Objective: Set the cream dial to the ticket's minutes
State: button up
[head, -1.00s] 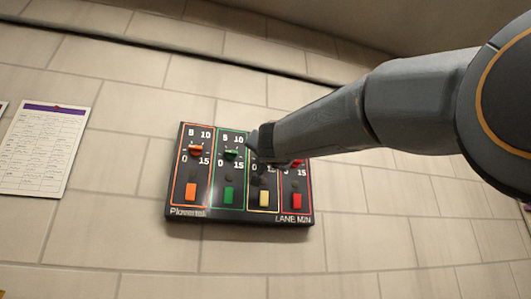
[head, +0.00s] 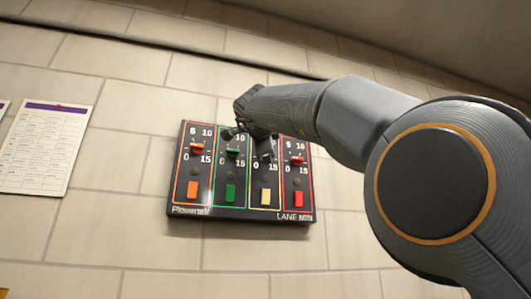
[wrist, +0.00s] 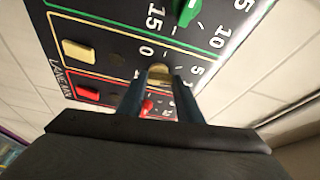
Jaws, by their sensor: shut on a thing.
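The cream dial (wrist: 159,72) sits in the cream-outlined column of a dark wall panel (head: 213,168). In the wrist view my gripper (wrist: 160,84) has one finger on each side of this dial and is shut on it. The 0 mark lies beside the dial on the left and a 5 on the right; its exact setting is hard to read. In the head view my gripper (head: 264,150) covers the cream dial and much of its scale. A cream block (head: 265,196) shows below it. No ticket's minutes can be read.
An orange dial (head: 197,148), a green dial (head: 233,153) and a red dial (head: 297,160) stand on the same panel, close beside. A sheet with a purple header (head: 45,147) hangs on the tiled wall at left; its print is too small to read.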

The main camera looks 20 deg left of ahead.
jog(key=shift+m+g, duration=0.3)
jog(key=shift+m, duration=0.3)
jog(key=o, duration=1)
jog(key=shift+d, duration=0.1)
jog(key=shift+o, duration=0.2)
jog(key=s+d+b, duration=0.1)
jog(key=s+b, duration=0.2)
jog(key=s, duration=0.4)
jog(key=shift+s+b, duration=0.35)
jog(key=shift+b, duration=0.05)
